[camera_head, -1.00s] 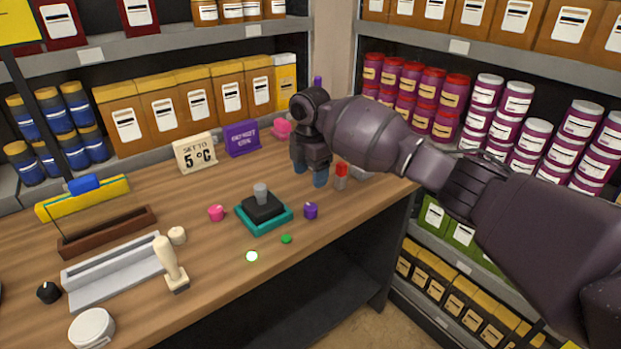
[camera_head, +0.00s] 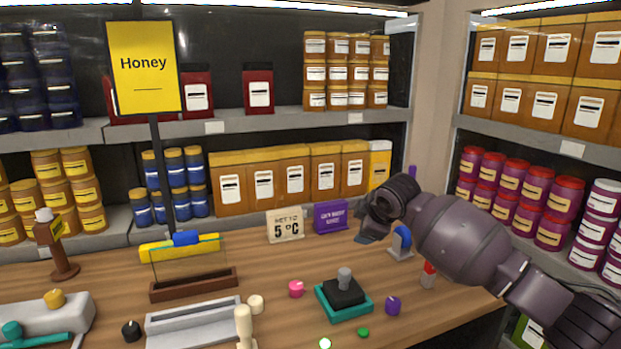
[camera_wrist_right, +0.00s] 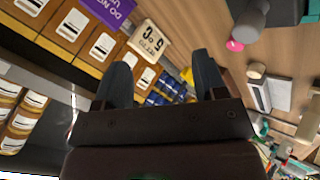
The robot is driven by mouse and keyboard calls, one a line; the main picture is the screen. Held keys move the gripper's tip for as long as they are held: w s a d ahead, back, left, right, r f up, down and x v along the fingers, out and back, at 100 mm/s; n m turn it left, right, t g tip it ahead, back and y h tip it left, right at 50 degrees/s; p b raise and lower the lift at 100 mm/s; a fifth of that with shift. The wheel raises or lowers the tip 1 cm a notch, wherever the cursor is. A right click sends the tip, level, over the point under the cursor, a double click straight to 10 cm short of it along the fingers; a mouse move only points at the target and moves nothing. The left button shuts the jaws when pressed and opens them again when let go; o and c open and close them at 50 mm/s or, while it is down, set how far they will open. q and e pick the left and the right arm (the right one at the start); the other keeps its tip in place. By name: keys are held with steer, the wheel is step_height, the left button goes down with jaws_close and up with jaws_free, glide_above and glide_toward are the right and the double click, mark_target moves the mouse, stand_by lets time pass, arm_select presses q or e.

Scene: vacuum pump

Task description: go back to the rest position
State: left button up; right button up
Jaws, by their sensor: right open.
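My right arm comes in from the right in the head view. Its dark gripper (camera_head: 372,228) is raised over the back right of the wooden table (camera_head: 440,315), near the purple sign (camera_head: 331,217). In the right wrist view, the two grey-blue fingers of the right gripper (camera_wrist_right: 160,72) stand wide apart with nothing held between them. My left gripper is not in view.
A blue-and-grey object (camera_head: 401,242) and a red-topped piece (camera_head: 429,275) stand close below the right arm. A teal base with a black block (camera_head: 343,297) sits mid-table. A yellow Honey sign (camera_head: 143,66) rises at left. Stocked shelves line the back and right.

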steer(key=s+d+f+m+t+h, duration=0.1)
steer(key=s+d+f+m, duration=0.3)
steer(key=s+f, duration=0.7)
steer(key=s+d+f+m+t+h, duration=0.1)
steer(key=s+d+f+m, duration=0.4)
steer(key=s+f, duration=0.6)
steer(key=s+d+f+m+t+h, duration=0.1)
steer(key=s+d+f+m, duration=0.4)
steer(key=s+f, duration=0.6)
steer(key=s+m, duration=0.1)
steer(key=s, duration=1.1)
steer(key=shift+d, duration=0.25)
